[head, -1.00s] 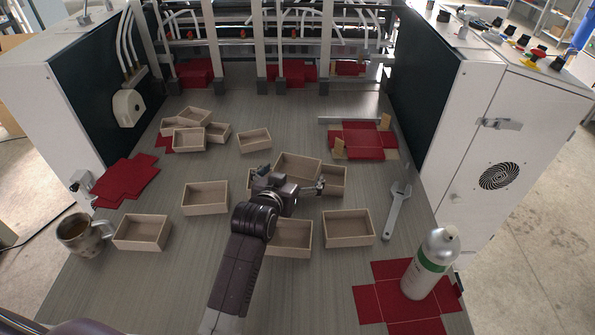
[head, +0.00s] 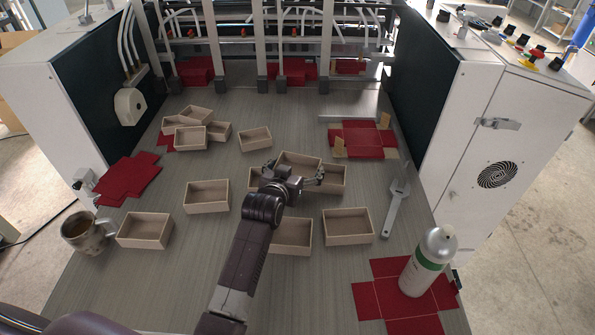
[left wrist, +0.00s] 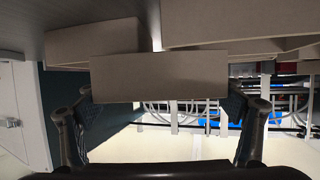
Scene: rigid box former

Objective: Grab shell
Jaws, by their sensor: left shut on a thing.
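The shells are small open tan boxes. In the head view, my left gripper (head: 294,172) is at the cluster in the middle of the table, shut on one shell (head: 300,157). In the left wrist view the held shell (left wrist: 158,77) lies between the two fingers (left wrist: 163,106), its plain side facing the camera. One shell (head: 333,180) stands close on the right of the gripper, and another partly hidden one (head: 256,178) is on its left. The gripper and wrist hide the held shell's near side. My right gripper is not in view.
More shells stand around: front left (head: 145,230), front right (head: 348,226), left (head: 207,196) and a back-left pile (head: 190,137). White machine cabinets flank the table.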

